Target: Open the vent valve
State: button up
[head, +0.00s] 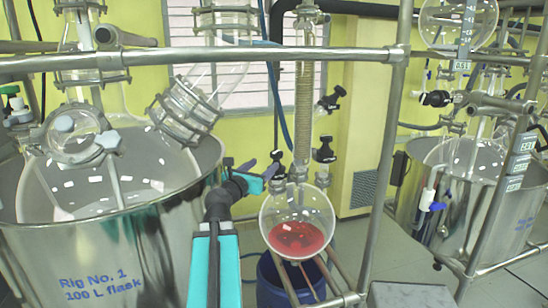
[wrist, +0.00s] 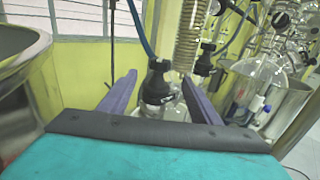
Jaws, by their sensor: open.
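My gripper (wrist: 158,80) is open, with one purple finger on each side in the wrist view. A black-topped valve (wrist: 157,68) on a clear glass neck shows between and beyond the fingers. I cannot tell whether the fingers touch it. In the head view, my gripper (head: 264,162) is just left of the neck of a round glass flask (head: 298,222) holding red liquid. Black valves (head: 324,150) stand right of that neck. Which valve is the vent valve, and its setting, I cannot tell.
A large steel vessel (head: 130,250) marked Rig No. 1 stands at the left, and another steel vessel (head: 460,205) at the right. A metal rail (head: 200,57) crosses above my gripper. A ribbed column (head: 304,90) rises above the flask. A blue bin (head: 272,280) is below.

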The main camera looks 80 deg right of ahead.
aim_at(277, 156)
jog(key=shift+p+x, duration=1.3)
jog(key=shift+x, duration=4.7)
jog(key=c, duration=1.1)
jog(key=shift+o, duration=0.2)
jog(key=n+t+p, duration=0.1)
jog(key=p, duration=0.1)
jog(key=n+t+p, duration=0.1)
jog(key=t+p, duration=0.2)
jog(key=p, duration=0.1)
jog(key=shift+r+n+t+h+p, duration=0.25)
jog(key=shift+n+t+h+p, duration=0.05)
jog(key=shift+n+h+p, duration=0.1)
jog(key=shift+s+d+r+n+t+p, duration=0.1)
jog(key=shift+r+n+t+p, duration=0.1)
jog(key=shift+n+t+p, duration=0.5)
jog(key=shift+f+t, duration=0.1)
jog(key=shift+t, duration=0.5)
jog(key=shift+f, duration=0.1)
